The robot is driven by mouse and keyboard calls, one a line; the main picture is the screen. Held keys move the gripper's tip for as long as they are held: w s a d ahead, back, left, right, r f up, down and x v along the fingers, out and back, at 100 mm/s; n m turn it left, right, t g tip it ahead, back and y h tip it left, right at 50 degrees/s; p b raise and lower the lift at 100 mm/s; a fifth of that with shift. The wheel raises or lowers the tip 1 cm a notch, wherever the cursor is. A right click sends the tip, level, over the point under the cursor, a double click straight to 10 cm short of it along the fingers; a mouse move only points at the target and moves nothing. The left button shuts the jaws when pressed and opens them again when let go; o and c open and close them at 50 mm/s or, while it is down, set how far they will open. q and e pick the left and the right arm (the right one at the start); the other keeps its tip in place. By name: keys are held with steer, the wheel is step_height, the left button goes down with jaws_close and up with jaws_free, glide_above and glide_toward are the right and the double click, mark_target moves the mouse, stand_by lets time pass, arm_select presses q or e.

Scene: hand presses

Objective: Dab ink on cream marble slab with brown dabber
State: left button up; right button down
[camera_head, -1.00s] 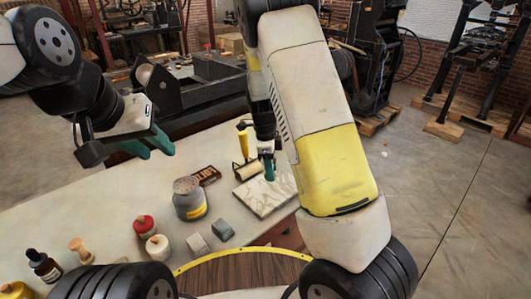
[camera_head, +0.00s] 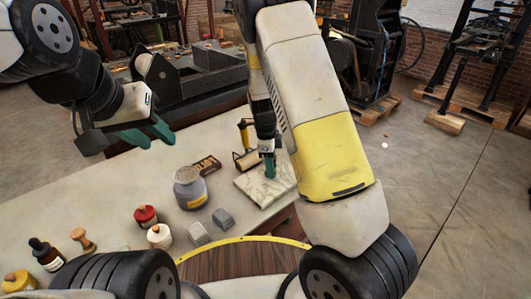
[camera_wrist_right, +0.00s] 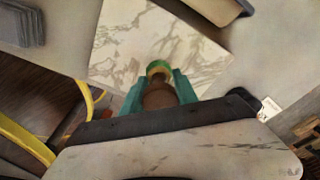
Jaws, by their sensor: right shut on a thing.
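The cream marble slab (camera_head: 262,193) with grey veins lies on the table, right of centre in the head view, and fills the upper middle of the right wrist view (camera_wrist_right: 130,45). My right gripper (camera_head: 269,170) is over the slab's far part, its teal fingers shut on the brown dabber (camera_wrist_right: 158,95). The dabber has a pale yellow-green end (camera_wrist_right: 159,68) pointing at the slab; I cannot tell whether it touches. In the head view the fingers mostly hide it. My left gripper (camera_head: 146,134) is empty, with teal fingers apart, above the table's far left edge.
Two grey blocks (camera_head: 198,234), red (camera_head: 146,216) and white (camera_head: 159,237) pots, a wooden stamp (camera_head: 83,240) and a dropper bottle (camera_head: 46,254) stand in front. The left tabletop is clear.

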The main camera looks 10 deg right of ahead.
steer(key=shift+f, duration=0.6)
stand_by(1.3)
steer(key=shift+r, duration=3.6)
